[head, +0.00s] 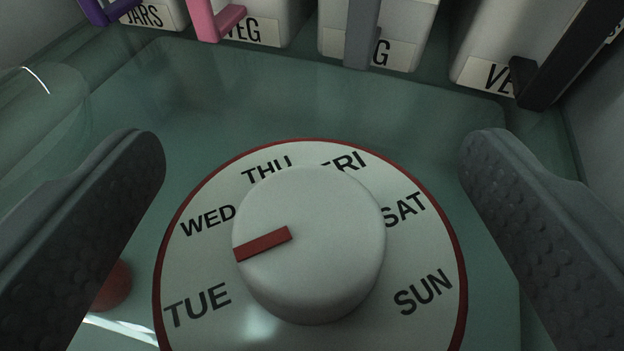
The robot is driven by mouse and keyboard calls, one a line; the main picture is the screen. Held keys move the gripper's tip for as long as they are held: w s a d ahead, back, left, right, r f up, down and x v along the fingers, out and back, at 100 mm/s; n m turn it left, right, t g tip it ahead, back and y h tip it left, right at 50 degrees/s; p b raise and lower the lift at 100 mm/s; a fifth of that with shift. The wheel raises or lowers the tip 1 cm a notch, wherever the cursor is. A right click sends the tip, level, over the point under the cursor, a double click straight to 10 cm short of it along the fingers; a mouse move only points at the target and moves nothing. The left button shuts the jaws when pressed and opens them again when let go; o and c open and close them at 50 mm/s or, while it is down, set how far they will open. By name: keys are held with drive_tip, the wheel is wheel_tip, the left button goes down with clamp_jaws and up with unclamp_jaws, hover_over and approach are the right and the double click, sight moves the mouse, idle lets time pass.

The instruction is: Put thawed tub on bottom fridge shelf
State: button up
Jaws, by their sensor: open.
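My gripper (314,155) is open. Its two dark grey, dimpled fingers stand left and right of a white knob (315,220), with a gap on both sides. The knob has a red pointer bar and sits on a round white dial (432,250) with a red rim, marked with weekdays. The pointer points left, between TUE and WED. The dial lies on a flat, translucent teal surface (420,120) with rounded corners. I cannot tell whether this is a tub's lid. No thing is clearly marked as the thawed tub.
White labelled bins stand in a row at the back: one reads JARS (150,14), one VEG (265,15); two more are partly hidden (408,20) (490,45). Purple, pink, grey and black strips hang before them. A clear rounded vessel (40,130) is at left, a red round thing (113,288) below.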

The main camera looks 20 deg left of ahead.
drive_tip(key=v, duration=1.1)
drive_tip(key=shift+s, duration=0.3)
drive_tip(key=shift+a+r, duration=0.1)
drive_tip(key=s+a+r+t+h, duration=0.1)
drive_tip(key=s+a+r+t, duration=0.3)
drive_tip(key=a, duration=0.4)
drive_tip(key=s+a+r+t, duration=0.1)
drive_tip(key=s+a+t, duration=0.3)
drive_tip(key=s+a, duration=0.3)
drive_tip(key=s+a+f+m+g+h, duration=0.1)
drive_tip(key=s+f, duration=0.3)
drive_tip(key=f, duration=0.5)
drive_tip(key=s+a+f+m+g+h, duration=0.1)
drive_tip(key=s+a+f, duration=0.3)
drive_tip(key=f, duration=0.5)
drive_tip(key=s+a+f+m+g+h, duration=0.2)
drive_tip(key=s+f, duration=0.4)
drive_tip(key=f, duration=0.3)
drive_tip(key=shift+a+f, duration=0.25)
drive_tip(key=shift+a, duration=0.25)
drive_tip(key=shift+o, duration=1.4)
drive_tip(key=shift+w, duration=0.1)
